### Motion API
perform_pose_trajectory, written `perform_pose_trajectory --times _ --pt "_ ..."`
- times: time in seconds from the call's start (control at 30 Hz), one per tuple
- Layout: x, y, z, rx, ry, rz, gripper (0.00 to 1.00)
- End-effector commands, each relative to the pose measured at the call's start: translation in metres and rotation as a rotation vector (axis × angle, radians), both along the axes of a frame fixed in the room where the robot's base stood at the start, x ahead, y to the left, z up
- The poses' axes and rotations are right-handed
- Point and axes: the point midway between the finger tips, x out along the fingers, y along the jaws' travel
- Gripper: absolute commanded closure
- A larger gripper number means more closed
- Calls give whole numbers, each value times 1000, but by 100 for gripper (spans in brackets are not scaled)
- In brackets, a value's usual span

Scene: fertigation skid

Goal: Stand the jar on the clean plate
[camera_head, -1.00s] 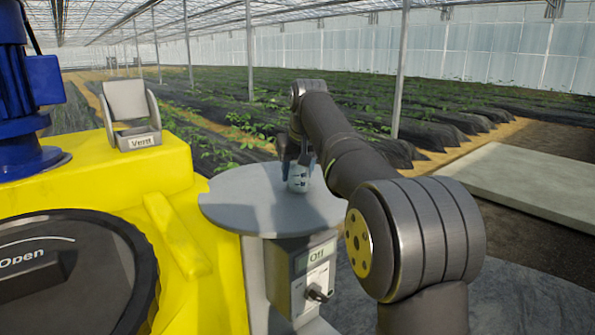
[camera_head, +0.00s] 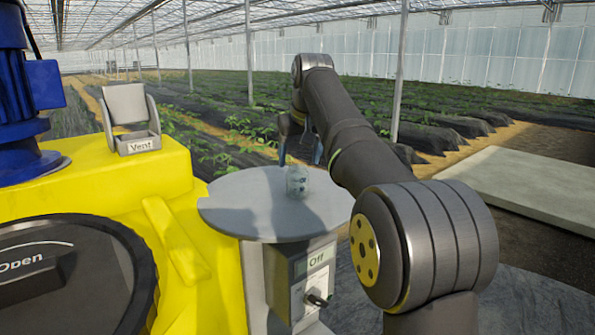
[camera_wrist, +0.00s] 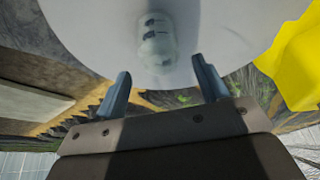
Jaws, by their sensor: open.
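The jar (camera_head: 297,181), small and clear with dark marks, stands upright on the round grey plate (camera_head: 240,213), right of its middle. In the wrist view the jar (camera_wrist: 156,42) shows beyond the fingertips, with the pale plate (camera_wrist: 90,28) around it. My gripper (camera_head: 300,158) is above the jar, apart from it, with its fingers spread and empty. In the wrist view my gripper (camera_wrist: 163,82) shows both blue-grey fingers wide apart with nothing between them.
A box with a knob and an "Off" label (camera_head: 316,259) sits under the plate. A yellow tank (camera_head: 120,195) with a "Vent" holder (camera_head: 130,115) and a dark "Open" lid (camera_head: 60,285) stands left. A blue motor (camera_head: 22,110) rises at far left.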

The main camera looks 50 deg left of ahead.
Motion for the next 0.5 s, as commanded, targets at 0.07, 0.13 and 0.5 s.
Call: perform_pose_trajectory --times 0.07,0.13,0.5 --pt "-2 -6 17 4 -2 0 33" --pt "-4 -10 28 3 -1 0 33" --pt "-8 -20 53 -1 0 0 33"
